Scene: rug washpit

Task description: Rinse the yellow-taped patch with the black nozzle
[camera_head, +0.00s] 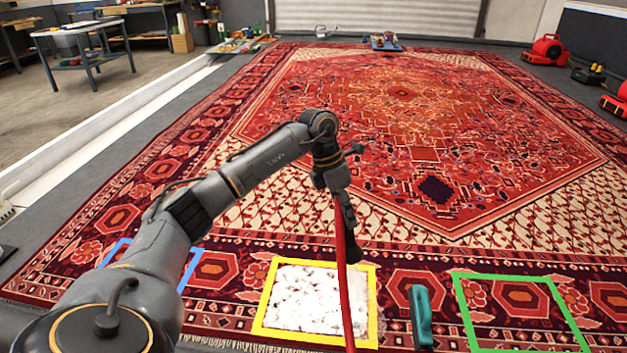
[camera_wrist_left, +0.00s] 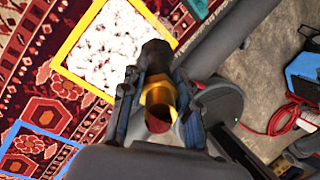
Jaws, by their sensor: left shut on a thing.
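The yellow-taped patch (camera_head: 305,297) lies on the rug's near border, covered in white foam with dark specks of rug showing through. In the left wrist view the patch (camera_wrist_left: 110,45) is at upper left. My left gripper (camera_head: 345,212) is shut on the black nozzle (camera_head: 353,251), which points down over the far right part of the patch. The nozzle's black tip (camera_wrist_left: 156,55) and brass body (camera_wrist_left: 160,95) show between the fingers in the wrist view. A red hose (camera_head: 342,265) hangs from it across the patch. My right gripper is out of view.
A blue-taped square (camera_head: 190,270) lies left, partly behind my arm. A green-taped square (camera_head: 520,310) lies right, with a teal tool (camera_head: 421,315) between it and the yellow tape. Red blowers (camera_head: 546,50) stand far right. The rug (camera_head: 400,130) beyond is mostly clear.

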